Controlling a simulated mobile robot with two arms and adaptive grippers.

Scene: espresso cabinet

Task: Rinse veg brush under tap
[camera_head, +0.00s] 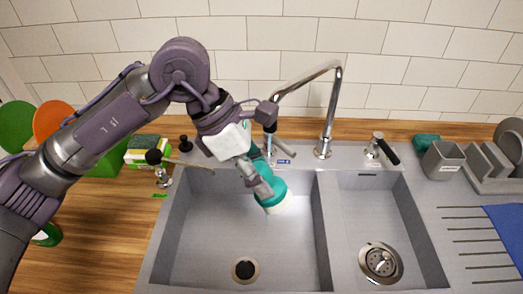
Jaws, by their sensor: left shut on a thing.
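My left gripper (260,188) reaches in from the left and is shut on the veg brush (271,198). The brush is teal with a white underside, and it hangs over the left basin (200,235), clear of its floor. The gripper hides part of it. The chrome tap (328,110) stands behind the sink, and its spout arches left to an end just behind my gripper. A thin pale bluish streak shows below the spout end; I cannot tell surely whether it is running water. My right gripper is out of view.
The right basin (372,220) is empty, with a drain. A lever with a dark handle (383,147) stands behind it. Grey holders (445,160) and a blue cloth (505,228) are at the right. A sponge (142,145) and a dark-ended stick (175,160) are at the left.

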